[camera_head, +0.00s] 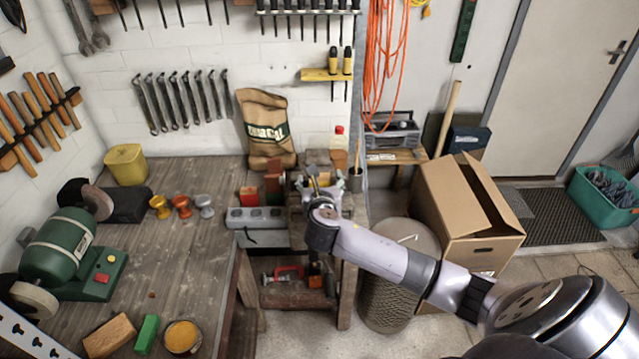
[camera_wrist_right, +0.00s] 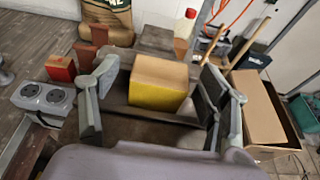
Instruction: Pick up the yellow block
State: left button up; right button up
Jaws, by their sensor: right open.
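The yellow block (camera_wrist_right: 157,94) shows in the right wrist view, with a yellow front face and a tan, wood-coloured top. It sits upright on a dark, vise-like metal surface (camera_wrist_right: 150,130). My right gripper (camera_wrist_right: 160,72) is open, with one finger on each side of the block and a visible gap on both sides. In the head view my right gripper (camera_head: 322,184) is over the small stand at the right end of the workbench and hides most of the block. My left gripper is not in view.
A red box (camera_head: 249,196) and a grey socket strip (camera_head: 256,217) are left of the gripper. A charcoal bag (camera_head: 266,130) stands behind. A cardboard box (camera_head: 465,215) and a round bin (camera_head: 395,280) are at right. The workbench (camera_head: 190,255) has bare room in its middle.

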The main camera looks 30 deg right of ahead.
jog(key=shift+c, duration=0.4)
jog(key=c, duration=1.3)
jog(key=shift+r, duration=0.1)
